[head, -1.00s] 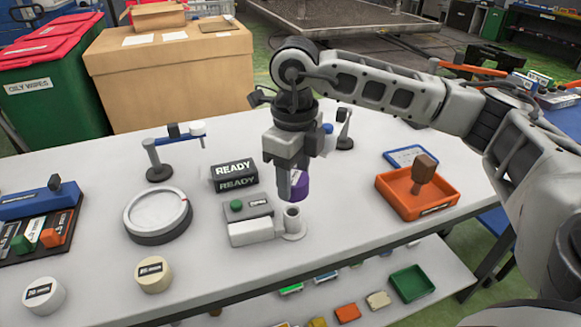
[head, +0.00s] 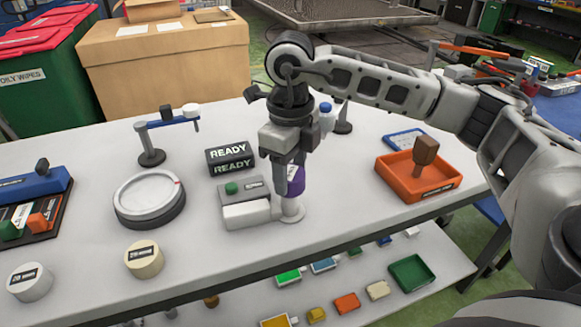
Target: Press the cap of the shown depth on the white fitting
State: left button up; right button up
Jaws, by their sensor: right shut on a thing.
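My right gripper (head: 281,183) points down over the white fitting (head: 292,212), an upright stub on a round base at the table's front. It is shut on a purple cap (head: 297,181) with a pale label. The cap is at the top of the fitting. The fingers hide part of the cap and the fitting, so I cannot tell whether the cap touches or sits on it. A white cap (head: 30,281) and a cream cap (head: 145,259), both with dark labels, stand at the front left. My left gripper is not in view.
A grey box with a green button (head: 231,188) and a black READY sign (head: 231,158) stand just left of the fitting. A round white turntable (head: 149,197) is further left. An orange tray (head: 440,192) with a brown-handled stamp is at right.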

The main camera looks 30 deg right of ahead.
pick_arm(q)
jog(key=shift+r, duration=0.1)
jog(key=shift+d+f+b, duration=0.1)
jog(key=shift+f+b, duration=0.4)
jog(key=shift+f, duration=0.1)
pick_arm(e)
jog(key=shift+f, duration=0.45)
dwell(0.5)
pick_arm(q)
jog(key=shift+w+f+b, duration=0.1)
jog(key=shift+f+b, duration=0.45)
jog(key=shift+b, duration=0.65)
pick_arm(e)
jog(key=shift+f, duration=1.1)
dwell(0.8)
